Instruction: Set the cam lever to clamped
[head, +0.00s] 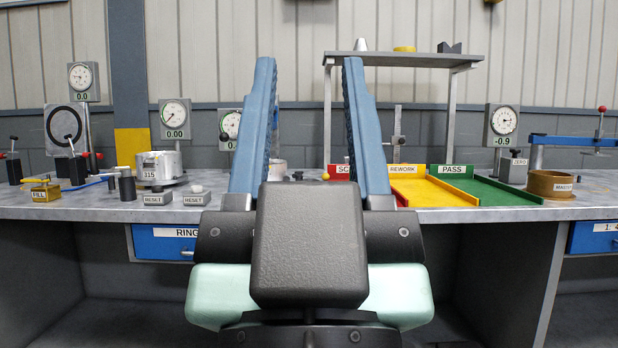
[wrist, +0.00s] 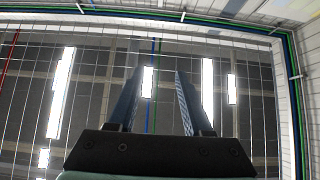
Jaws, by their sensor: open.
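My gripper (head: 308,62) stands upright in the middle of the head view, its two blue fingers wide apart with nothing between them. In the wrist view my gripper (wrist: 157,74) is open and points up at ceiling lights and beams. I cannot tell for sure which part is the cam lever. All are well apart from my gripper. My fingers hide part of the bench.
The grey bench (head: 100,207) spans the view. Dial gauges, a metal cylinder (head: 158,165) and RESET blocks (head: 192,195) stand left. A yellow REWORK tray (head: 428,192), green PASS tray (head: 490,192), shelf (head: 425,60) and brass ring (head: 545,183) are right.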

